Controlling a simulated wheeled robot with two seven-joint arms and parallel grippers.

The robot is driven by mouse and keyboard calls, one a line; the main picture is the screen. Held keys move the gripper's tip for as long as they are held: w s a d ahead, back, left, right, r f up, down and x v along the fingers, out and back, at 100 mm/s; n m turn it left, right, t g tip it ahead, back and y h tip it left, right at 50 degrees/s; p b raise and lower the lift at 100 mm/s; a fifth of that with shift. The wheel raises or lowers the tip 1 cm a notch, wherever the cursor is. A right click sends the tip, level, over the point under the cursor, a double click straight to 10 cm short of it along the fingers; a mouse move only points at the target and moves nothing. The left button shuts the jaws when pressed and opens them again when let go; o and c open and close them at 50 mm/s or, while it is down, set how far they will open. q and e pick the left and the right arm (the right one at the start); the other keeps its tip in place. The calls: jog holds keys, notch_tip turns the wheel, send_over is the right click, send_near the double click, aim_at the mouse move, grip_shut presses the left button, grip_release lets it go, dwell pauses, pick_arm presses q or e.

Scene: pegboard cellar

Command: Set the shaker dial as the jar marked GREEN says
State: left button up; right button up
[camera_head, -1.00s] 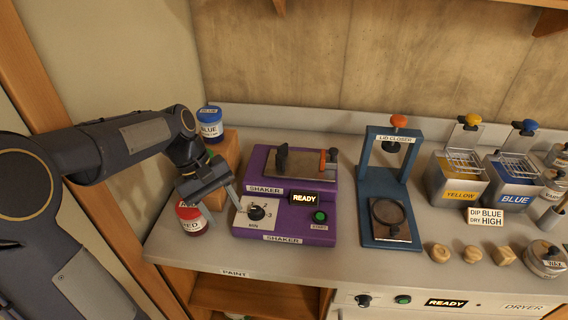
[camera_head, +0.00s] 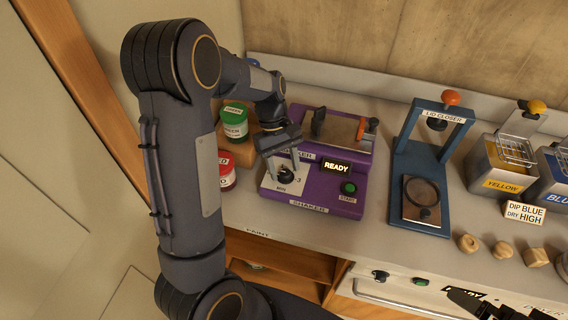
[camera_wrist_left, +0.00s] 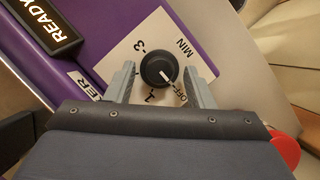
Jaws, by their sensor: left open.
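The purple shaker (camera_head: 323,190) shows READY on its display. Its black dial (camera_head: 286,176) sits on a white plate marked OFF, 1, 3 and MIN. In the left wrist view the dial (camera_wrist_left: 158,68) has its white pointer line towards OFF. My left gripper (camera_head: 284,168) is open at the dial; in the left wrist view its fingers (camera_wrist_left: 160,78) stand on either side of the knob, apart from it. The jar marked GREEN (camera_head: 234,124) stands on a wooden step; its small label print is unreadable. A dark part at the lower right may be my right gripper (camera_head: 490,304).
A red jar (camera_head: 227,171) stands in front of the wooden step (camera_head: 238,151), close to my left arm. The blue lid closer (camera_head: 421,215) is right of the shaker. Yellow (camera_head: 497,175) and blue (camera_head: 557,178) dip tanks and wooden knobs (camera_head: 502,249) are further right.

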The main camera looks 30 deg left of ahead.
pick_arm(q)
jog(key=shift+c, duration=0.3)
jog(key=c, duration=0.9)
